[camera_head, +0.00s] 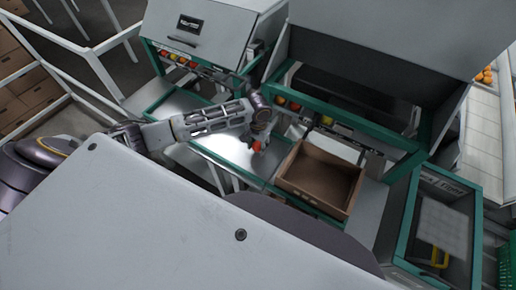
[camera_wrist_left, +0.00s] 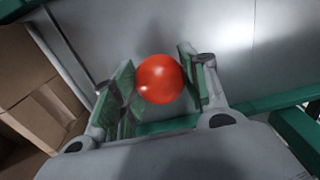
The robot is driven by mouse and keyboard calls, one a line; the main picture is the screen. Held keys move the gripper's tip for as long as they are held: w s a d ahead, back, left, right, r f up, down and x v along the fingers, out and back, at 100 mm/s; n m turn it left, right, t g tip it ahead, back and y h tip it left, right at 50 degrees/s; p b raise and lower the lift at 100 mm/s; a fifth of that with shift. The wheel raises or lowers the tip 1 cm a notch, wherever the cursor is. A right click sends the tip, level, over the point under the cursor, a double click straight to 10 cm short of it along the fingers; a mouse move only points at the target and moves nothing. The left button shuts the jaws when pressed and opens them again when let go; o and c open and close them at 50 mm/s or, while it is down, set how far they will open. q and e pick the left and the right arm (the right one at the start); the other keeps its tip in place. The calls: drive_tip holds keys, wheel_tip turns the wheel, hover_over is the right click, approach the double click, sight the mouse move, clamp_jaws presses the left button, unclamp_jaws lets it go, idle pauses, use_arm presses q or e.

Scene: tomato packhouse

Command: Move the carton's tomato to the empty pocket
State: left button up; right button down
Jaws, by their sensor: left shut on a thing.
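My left gripper (camera_head: 260,138) is shut on a round red tomato (camera_head: 257,146). In the left wrist view the tomato (camera_wrist_left: 160,79) sits between the two green-padded fingers of the gripper (camera_wrist_left: 160,88). The gripper is over the metal shelf, just left of the open brown carton (camera_head: 317,203). The visible inside of the carton is bare. A row of pockets with coloured tomatoes (camera_head: 295,106) lies behind the gripper, in the green-framed machine. I cannot tell which pocket is empty. My right gripper is not in view.
A second row of coloured tomatoes (camera_head: 180,60) lies in the left machine, under a grey hood (camera_head: 205,25). A green-framed panel (camera_head: 437,225) stands right of the carton. White rails (camera_head: 95,62) and stacked brown boxes (camera_head: 25,98) are at the left. The metal shelf (camera_head: 190,158) has bare room.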

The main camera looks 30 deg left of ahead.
sight(258, 143)
use_arm(q)
drive_tip(key=shift+f, duration=1.25)
drive_tip(key=shift+f, duration=0.1)
drive_tip(key=o, duration=0.7)
drive_tip(key=shift+o, duration=0.2)
wheel_tip(258, 143, up, 12)
drive_tip(key=shift+r, duration=0.1)
drive_tip(key=shift+o, duration=0.4)
